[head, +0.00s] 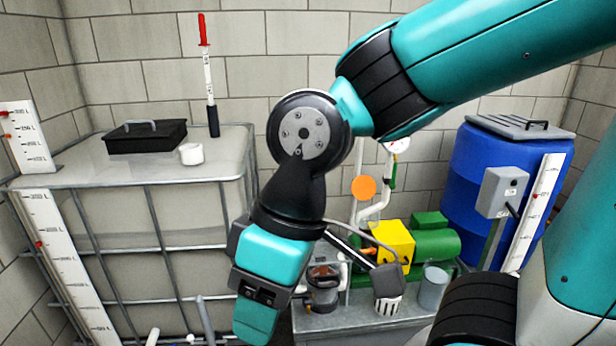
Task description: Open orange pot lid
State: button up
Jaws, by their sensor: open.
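A small dark pot (322,299) stands on the grey bench right of my gripper. Its top, the lid (323,272), looks brownish-orange with a dark handle and appears to be on the pot. My gripper (258,308) is open at the lower middle, to the left of the pot and apart from it in the picture. Its fingertips are hard to make out, and I see nothing held. My wrist hides part of the area behind it.
A yellow box (391,243) and green motor (430,246) stand behind the pot. A grey cup (433,287) and a dark-and-white brush-like item (388,290) are to its right. A caged tank (110,225) fills the left; a blue barrel (490,175) stands right.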

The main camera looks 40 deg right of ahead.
aim_at(363, 187)
jog(key=u, duration=0.1)
jog(key=i, duration=0.85)
jog(key=z, duration=0.6)
jog(key=i, duration=0.6)
jog(key=z, duration=0.5)
